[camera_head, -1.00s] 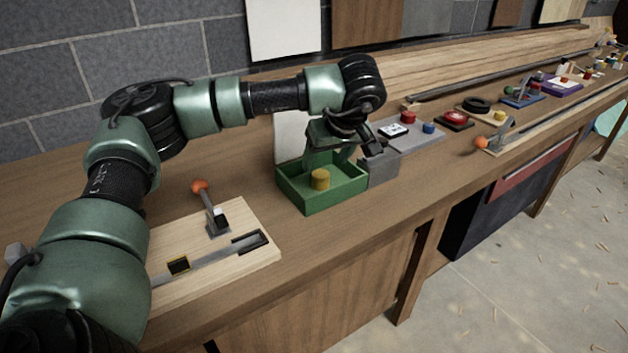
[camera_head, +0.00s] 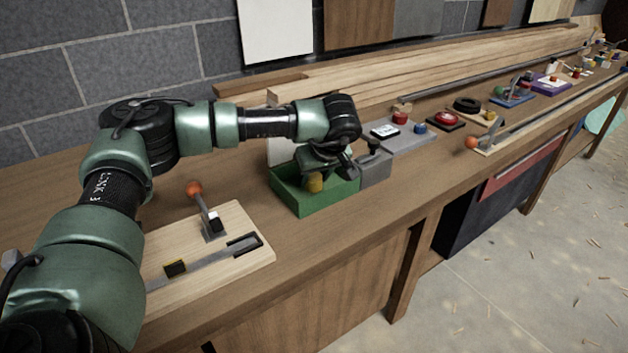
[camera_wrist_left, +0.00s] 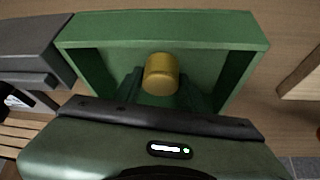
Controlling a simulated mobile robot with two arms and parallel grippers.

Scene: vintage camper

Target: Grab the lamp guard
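A small yellow-gold cylinder (camera_head: 315,183), which I take to be the lamp guard, stands in a green open box (camera_head: 328,199) on the workbench. It also shows in the left wrist view (camera_wrist_left: 161,74), in the middle of the box (camera_wrist_left: 160,24). My left gripper (camera_head: 318,172) is low over the box, right at the cylinder. In the wrist view its dark green fingers (camera_wrist_left: 161,90) lie one on each side of the cylinder and look open. Their tips are partly hidden, and contact cannot be made out. My right gripper is not in view.
A grey block (camera_head: 374,170) stands against the box's right side. A wooden board (camera_head: 205,262) with an orange-knobbed lever (camera_head: 196,190) lies to the left. A grey plate (camera_head: 408,138) with buttons and several other devices continue to the right along the bench.

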